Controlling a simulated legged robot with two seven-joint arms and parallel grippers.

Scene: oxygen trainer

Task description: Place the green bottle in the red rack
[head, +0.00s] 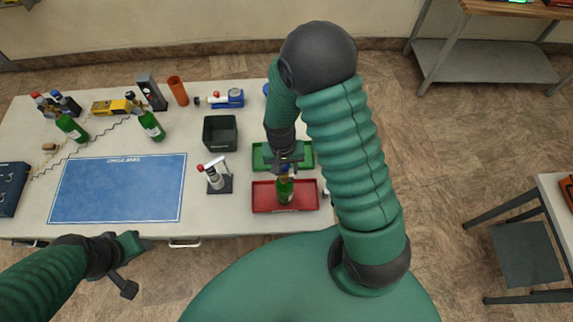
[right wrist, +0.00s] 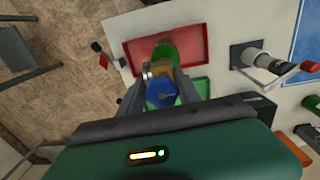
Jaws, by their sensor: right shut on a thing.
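The red rack (head: 260,197) is a shallow tray near the table's front edge. A green bottle (head: 286,192) with a blue top stands over it, within its outline. My right gripper (head: 285,168) is shut on the upper part of this bottle. In the right wrist view the bottle's blue cap (right wrist: 160,95) lies between the fingers and its green body (right wrist: 165,52) is over the red rack (right wrist: 198,40). I cannot tell whether its base touches the rack. My left gripper (head: 128,265) is empty off the table's front edge; its finger opening is unclear.
A green rack (head: 262,155) lies just behind the red one. A white device (head: 215,178) on a dark base stands to the left. A black bin (head: 220,133), a blue mat (head: 120,188) and two other green bottles (head: 151,126) (head: 71,127) are farther left.

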